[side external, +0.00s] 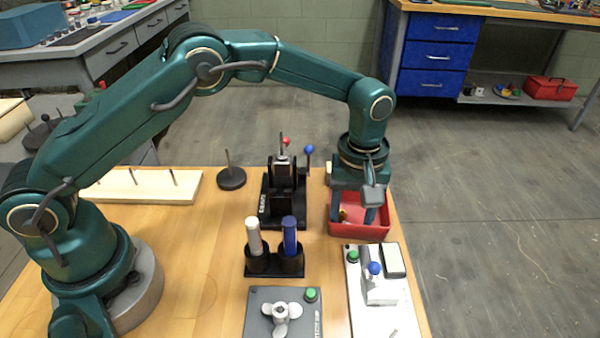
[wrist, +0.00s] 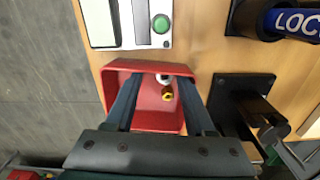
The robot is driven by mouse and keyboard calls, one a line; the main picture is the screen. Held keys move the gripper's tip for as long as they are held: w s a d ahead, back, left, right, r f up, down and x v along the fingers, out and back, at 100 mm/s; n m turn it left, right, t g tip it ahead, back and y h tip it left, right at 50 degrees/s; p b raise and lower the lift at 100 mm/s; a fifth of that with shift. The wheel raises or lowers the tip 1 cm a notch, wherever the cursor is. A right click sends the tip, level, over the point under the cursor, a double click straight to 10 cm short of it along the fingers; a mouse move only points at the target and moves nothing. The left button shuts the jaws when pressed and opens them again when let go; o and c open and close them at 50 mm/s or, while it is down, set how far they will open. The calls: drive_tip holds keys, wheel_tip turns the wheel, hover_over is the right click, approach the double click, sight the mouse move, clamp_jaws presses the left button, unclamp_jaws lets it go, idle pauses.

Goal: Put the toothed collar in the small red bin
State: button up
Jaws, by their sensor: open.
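The small red bin (side external: 372,232) stands at the table's right edge in the side view. It also shows in the wrist view (wrist: 112,90). My gripper (side external: 353,216) points down into the bin with its fingers apart. In the wrist view my gripper (wrist: 160,80) has one finger on each side of the bin's inside, with nothing held between them. A small gold-yellow piece (wrist: 167,94) and a small white and dark round piece (wrist: 163,78) lie in the bin between the fingers. I cannot tell which of them, if either, is the toothed collar.
A black fixture (side external: 284,210) with levers stands left of the bin. A black holder (side external: 262,265) with a white and a blue cylinder stands nearer the camera. A white panel (side external: 360,315) and a grey plate with a three-lobed knob (side external: 280,312) lie in front.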

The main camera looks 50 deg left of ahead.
drive_tip(key=s+a+r+m+t, duration=0.1)
drive_tip(key=a+r, duration=0.1)
drive_tip(key=r, duration=0.7)
drive_tip(key=s+a+r+m, duration=0.1)
drive_tip(key=a+r, duration=0.1)
drive_tip(key=r, duration=0.7)
drive_tip(key=s+a+r+m+t, duration=0.2)
drive_tip(key=s+a+m+t, duration=0.1)
drive_tip(key=s+a, duration=0.55)
drive_tip(key=s+f+m+t, duration=0.1)
drive_tip(key=s+f+m, duration=0.1)
drive_tip(key=s+f, duration=0.3)
drive_tip(key=s, duration=0.3)
drive_tip(key=shift+a+m+t, duration=0.25)
drive_tip(key=shift+m+t, duration=0.05)
drive_tip(key=shift+m, duration=0.1)
